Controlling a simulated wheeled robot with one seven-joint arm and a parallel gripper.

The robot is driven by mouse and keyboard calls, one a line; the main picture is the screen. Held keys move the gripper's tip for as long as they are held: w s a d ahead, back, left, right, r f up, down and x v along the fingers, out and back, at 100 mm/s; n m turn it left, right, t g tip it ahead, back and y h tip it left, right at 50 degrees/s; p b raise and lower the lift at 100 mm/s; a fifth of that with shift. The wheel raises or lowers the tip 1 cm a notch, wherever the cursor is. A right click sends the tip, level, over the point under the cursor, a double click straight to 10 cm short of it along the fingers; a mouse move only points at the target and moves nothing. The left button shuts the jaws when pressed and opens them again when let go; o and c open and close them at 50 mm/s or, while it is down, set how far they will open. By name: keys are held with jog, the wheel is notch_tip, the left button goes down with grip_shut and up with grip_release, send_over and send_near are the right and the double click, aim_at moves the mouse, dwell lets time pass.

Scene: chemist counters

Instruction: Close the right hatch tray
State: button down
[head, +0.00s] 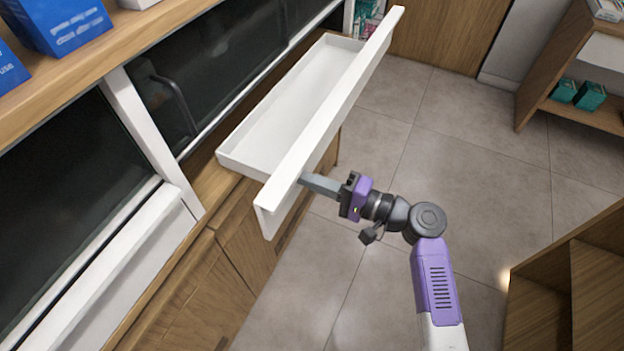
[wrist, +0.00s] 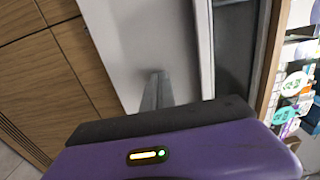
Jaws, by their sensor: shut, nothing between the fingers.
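The right hatch tray (head: 285,112) is a white, shallow tray pulled out from the counter below the dark glass. Its long white front panel (head: 330,112) faces the aisle. The tray is empty. My gripper (head: 304,180) is shut and empty, with its fingertips at the outer face of the front panel near its lower, nearer end. In the wrist view the grey fingers (wrist: 157,90) point at the white panel (wrist: 140,45). I cannot tell whether they touch it.
A second white hatch front (head: 110,265) lies along the counter at the left. Wooden cabinets (head: 185,300) stand below. Blue boxes (head: 62,24) sit on the upper shelf. Wooden shelving (head: 570,285) stands at the right. The tiled floor (head: 460,130) between is clear.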

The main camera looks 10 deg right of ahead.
jog(key=b+x, duration=0.7)
jog(key=x, duration=1)
jog(key=shift+f, duration=0.15)
jog(key=shift+w+a, duration=0.15)
jog(key=shift+a, duration=0.05)
jog(key=shift+a+r, duration=0.15)
jog(key=shift+r, duration=0.15)
jog(key=shift+a, duration=0.1)
